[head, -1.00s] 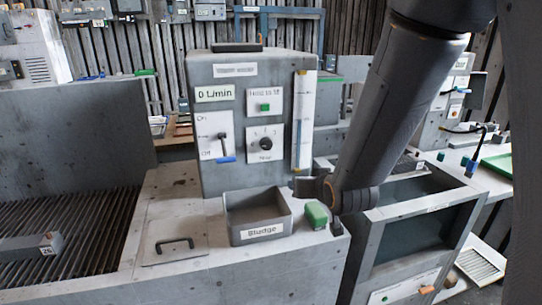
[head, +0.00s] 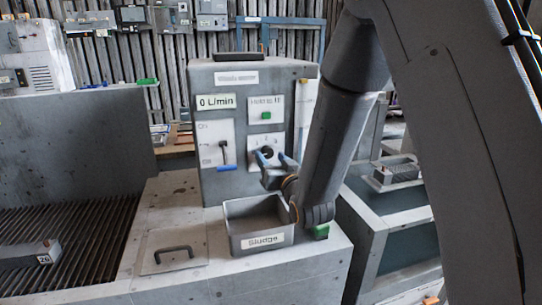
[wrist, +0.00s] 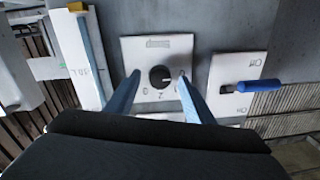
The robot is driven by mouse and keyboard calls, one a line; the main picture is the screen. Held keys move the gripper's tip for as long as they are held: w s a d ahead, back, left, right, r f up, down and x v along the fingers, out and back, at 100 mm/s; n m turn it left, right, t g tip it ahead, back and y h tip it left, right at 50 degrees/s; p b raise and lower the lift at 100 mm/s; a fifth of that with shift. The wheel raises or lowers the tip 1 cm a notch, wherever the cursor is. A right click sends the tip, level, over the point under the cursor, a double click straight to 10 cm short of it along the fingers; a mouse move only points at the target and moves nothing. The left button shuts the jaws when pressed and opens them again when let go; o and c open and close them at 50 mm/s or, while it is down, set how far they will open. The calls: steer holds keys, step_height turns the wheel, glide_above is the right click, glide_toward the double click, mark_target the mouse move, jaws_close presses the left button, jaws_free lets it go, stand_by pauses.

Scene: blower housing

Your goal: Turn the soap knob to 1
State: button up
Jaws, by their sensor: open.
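A round black knob (head: 267,153) sits on a white plate (head: 254,141) on the front of the grey cabinet. The label by it is too small to read. In the wrist view the knob (wrist: 160,77) shows a light mark on its face, among digits like 2 and 0 on the plate, seen upside down. Its exact setting I cannot tell. My gripper (head: 274,160) is open in front of the knob. In the wrist view its two blue fingers (wrist: 159,78) stand on either side of the knob, apart from it; contact does not show.
An on/off lever with a blue handle (head: 226,168) is left of the knob. A green button (head: 266,115) is above it. An open grey sludge box (head: 262,242) stands below my gripper. A green block (head: 321,231) lies beside my arm.

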steer(key=shift+w+a, duration=0.2)
steer(key=shift+w, duration=0.35)
steer(key=c, duration=1.1)
steer(key=shift+o, duration=0.2)
steer(key=m+b, duration=0.3)
steer(key=m, duration=0.1)
steer(key=shift+f+m, duration=0.1)
steer(key=shift+m, duration=0.3)
steer(key=shift+a+m+b, duration=0.1)
steer(key=shift+m+b, duration=1)
steer(key=shift+m, duration=0.9)
steer(key=shift+t, duration=0.3)
